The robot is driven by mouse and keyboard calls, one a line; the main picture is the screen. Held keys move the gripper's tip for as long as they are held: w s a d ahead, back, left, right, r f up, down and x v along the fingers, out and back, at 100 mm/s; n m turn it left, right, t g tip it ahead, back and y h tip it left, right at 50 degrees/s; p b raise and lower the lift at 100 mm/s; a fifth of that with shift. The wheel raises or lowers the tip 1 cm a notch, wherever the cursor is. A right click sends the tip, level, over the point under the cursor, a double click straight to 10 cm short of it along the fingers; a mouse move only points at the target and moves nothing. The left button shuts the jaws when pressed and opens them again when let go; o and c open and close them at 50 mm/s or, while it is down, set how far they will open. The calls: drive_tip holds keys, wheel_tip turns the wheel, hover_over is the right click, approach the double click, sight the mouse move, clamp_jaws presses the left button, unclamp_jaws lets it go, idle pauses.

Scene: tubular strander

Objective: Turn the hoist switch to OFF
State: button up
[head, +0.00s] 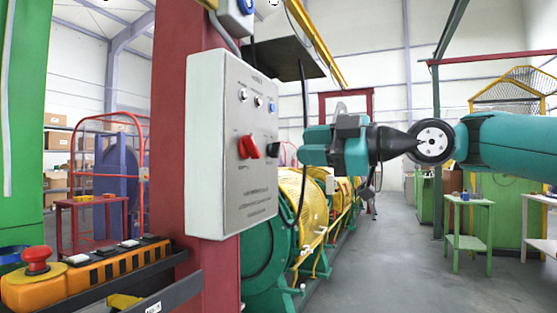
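A light grey control box (208,150) is fixed to a dark red column at the centre left of the head view. A red rotary switch (249,146) sits on its front face, its handle tilted slightly. A black knob (272,149) sits to its right near the box edge. The labels are too small to read, so I cannot tell which is the hoist switch or its setting. My gripper (312,145), teal and dark grey, is right of the box and appears apart from both switches. Its fingers are not clear enough to show whether they are open.
Small round buttons (242,95) line the box's upper face. An orange pendant with a red mushroom button (37,259) is at the lower left. The red column (175,120) stands behind the box. Yellow-green machinery (262,265) lies beyond. Open floor (390,270) is at the right.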

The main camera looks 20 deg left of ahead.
drive_tip(key=d+b, duration=0.1)
drive_tip(key=d, duration=0.6)
drive_tip(key=shift+s, duration=0.3)
drive_tip(key=shift+d, duration=0.1)
